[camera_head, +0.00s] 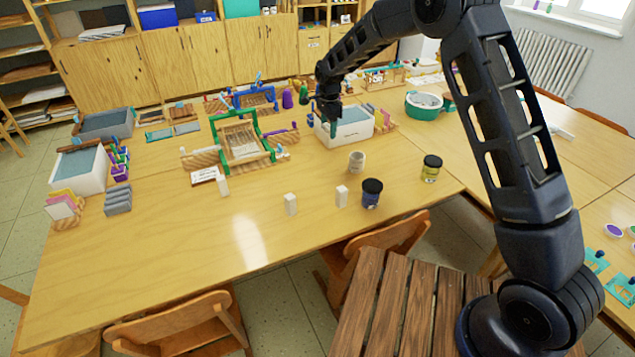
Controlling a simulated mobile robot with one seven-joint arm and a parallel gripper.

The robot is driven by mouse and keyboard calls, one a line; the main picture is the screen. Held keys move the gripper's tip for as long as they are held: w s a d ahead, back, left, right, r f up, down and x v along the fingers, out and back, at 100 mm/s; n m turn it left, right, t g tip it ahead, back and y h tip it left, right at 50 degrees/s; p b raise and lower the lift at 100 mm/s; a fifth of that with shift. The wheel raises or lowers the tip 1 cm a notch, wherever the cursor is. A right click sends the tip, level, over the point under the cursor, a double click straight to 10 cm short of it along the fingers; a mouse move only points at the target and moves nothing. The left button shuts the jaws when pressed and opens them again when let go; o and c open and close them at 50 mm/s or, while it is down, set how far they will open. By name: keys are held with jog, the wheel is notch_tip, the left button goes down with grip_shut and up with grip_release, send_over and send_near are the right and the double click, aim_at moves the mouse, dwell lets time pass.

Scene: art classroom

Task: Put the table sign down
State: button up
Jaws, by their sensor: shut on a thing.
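My gripper (331,118) is at the back middle of the long wooden table, over or just in front of the white tub (352,132). It points down and is shut on a narrow, dark teal thing (333,129), seen small and nearly edge-on. I take this as the table sign, but its face and lettering do not show. I cannot tell whether its lower end touches anything. A small white card with dark marks (205,175) stands on the table left of centre, in front of the green-clamped wooden frame (243,142).
White blocks (290,204), a dark-lidded jar (371,193), a beige cup (357,161) and a yellow jar (431,169) stand on the table's right half. A green tub (424,104) is farther back. The front left of the table (170,245) is clear. Chairs (185,325) stand along the front.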

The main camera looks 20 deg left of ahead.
aim_at(317, 181)
jog(key=s+a, duration=0.3)
jog(key=s, duration=0.1)
notch_tip(317, 181, down, 20)
jog(key=shift+s+d, duration=0.1)
dwell(0.6)
jog(key=shift+f, duration=0.15)
jog(key=o, duration=0.9)
jog(key=shift+o, duration=0.2)
notch_tip(317, 181, up, 12)
jog(key=shift+r, duration=0.2)
